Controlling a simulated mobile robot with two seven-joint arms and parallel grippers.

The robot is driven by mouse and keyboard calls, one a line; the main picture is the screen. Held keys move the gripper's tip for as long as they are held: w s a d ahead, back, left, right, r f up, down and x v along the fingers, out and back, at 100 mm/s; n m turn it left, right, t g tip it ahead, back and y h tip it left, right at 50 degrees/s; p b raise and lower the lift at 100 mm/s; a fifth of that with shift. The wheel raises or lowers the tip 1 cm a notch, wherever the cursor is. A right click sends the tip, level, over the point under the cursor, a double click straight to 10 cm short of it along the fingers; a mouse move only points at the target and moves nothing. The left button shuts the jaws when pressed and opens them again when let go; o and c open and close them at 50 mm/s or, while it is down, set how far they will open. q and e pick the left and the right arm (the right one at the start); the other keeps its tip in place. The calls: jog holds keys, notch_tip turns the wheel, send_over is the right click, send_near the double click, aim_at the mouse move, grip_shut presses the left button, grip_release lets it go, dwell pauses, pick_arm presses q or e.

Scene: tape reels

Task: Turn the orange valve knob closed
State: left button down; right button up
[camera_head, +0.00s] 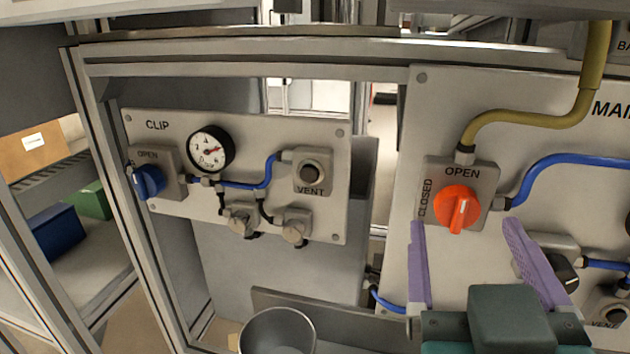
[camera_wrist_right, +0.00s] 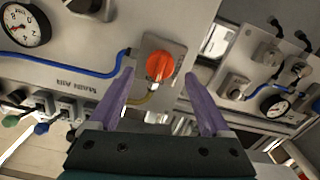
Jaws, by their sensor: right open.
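The orange valve knob (camera_head: 457,209) sits on a grey square plate (camera_head: 486,180) on the right panel. OPEN is printed above it and CLOSED runs up the left side. The knob's raised grip with its pale line stands close to vertical. My right gripper (camera_head: 465,224) is open, with purple fingers either side of the knob's position in the picture. In the right wrist view the orange knob (camera_wrist_right: 160,67) shows between the open fingertips of the right gripper (camera_wrist_right: 160,75). I see no contact, and the remaining distance is hard to judge. My left gripper is not in view.
A yellow hose (camera_head: 530,117) rises from the knob plate and a blue hose (camera_head: 560,163) leaves its right side. A black knob (camera_head: 566,272) is near the right finger. The CLIP panel (camera_head: 270,125) at left carries a gauge (camera_head: 210,149) and blue knob (camera_head: 149,180).

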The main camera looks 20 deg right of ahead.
aim_at(457, 210)
jog(key=shift+x, duration=1.4)
grip_shut()
